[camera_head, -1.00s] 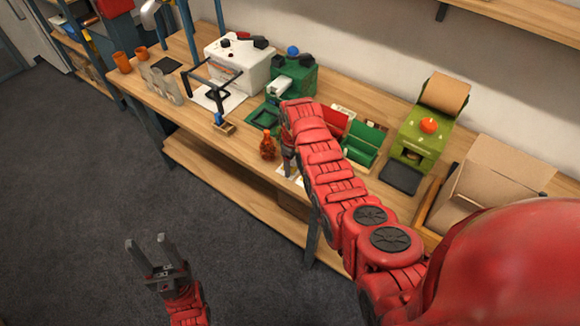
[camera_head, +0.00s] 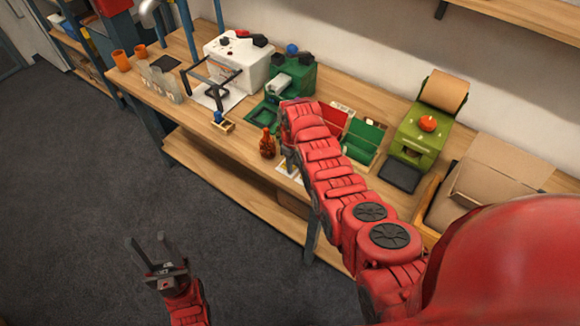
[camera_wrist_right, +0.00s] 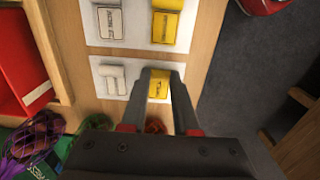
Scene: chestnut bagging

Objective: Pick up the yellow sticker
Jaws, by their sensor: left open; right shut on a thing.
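In the right wrist view a yellow sticker (camera_wrist_right: 158,87) is on a white sheet (camera_wrist_right: 112,63), beside a white sticker (camera_wrist_right: 113,82). My right gripper (camera_wrist_right: 161,76) has its two fingers on either side of this yellow sticker and is shut on it. Another yellow sticker (camera_wrist_right: 165,28) is on a second white sheet, farther from the gripper. In the head view my right arm (camera_head: 325,165) reaches over the bench and hides most of the sheets. My left gripper (camera_head: 147,241) is open and empty above the floor, away from the bench.
A netted bundle (camera_wrist_right: 35,138) shows in the right wrist view.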

